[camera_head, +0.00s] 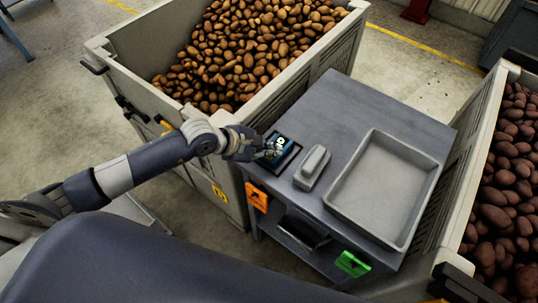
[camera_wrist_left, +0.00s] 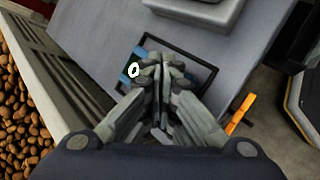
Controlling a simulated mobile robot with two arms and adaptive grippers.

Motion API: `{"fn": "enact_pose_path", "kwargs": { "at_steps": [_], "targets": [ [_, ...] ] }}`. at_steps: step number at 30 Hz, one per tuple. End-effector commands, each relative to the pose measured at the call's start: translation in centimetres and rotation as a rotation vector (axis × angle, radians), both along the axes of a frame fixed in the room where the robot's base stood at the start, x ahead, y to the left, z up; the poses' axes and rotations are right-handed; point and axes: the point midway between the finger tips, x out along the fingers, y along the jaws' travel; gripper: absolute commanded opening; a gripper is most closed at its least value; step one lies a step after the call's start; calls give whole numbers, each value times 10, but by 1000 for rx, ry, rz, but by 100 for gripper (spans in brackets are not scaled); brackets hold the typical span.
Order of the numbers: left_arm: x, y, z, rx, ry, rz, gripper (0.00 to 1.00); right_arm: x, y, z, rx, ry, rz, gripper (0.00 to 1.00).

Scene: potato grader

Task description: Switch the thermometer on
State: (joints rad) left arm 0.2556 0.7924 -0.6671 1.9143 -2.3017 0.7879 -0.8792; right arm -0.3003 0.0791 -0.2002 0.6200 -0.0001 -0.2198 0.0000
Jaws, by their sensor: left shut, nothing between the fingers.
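I cannot tell whether the fingertips touch the device, and any button is hidden. My right gripper is not in view.
A grey block-shaped object (camera_head: 312,166) lies just right of the device, and an empty grey tray (camera_head: 432,183) is farther right. Potato crates stand behind (camera_head: 118,75) and to the right (camera_head: 478,165).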

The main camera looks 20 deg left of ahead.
Motion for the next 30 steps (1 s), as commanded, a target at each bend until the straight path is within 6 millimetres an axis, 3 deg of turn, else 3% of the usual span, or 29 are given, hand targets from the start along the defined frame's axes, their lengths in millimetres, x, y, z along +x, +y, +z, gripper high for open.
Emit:
{"fn": "enact_pose_path", "kwargs": {
  "at_steps": [20, 30],
  "targets": [
    [0, 0, -2, 0, 0, 0, 0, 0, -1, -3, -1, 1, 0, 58],
    [0, 0, 9, 0, 0, 0, 0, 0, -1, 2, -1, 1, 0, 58]
  ]
}}
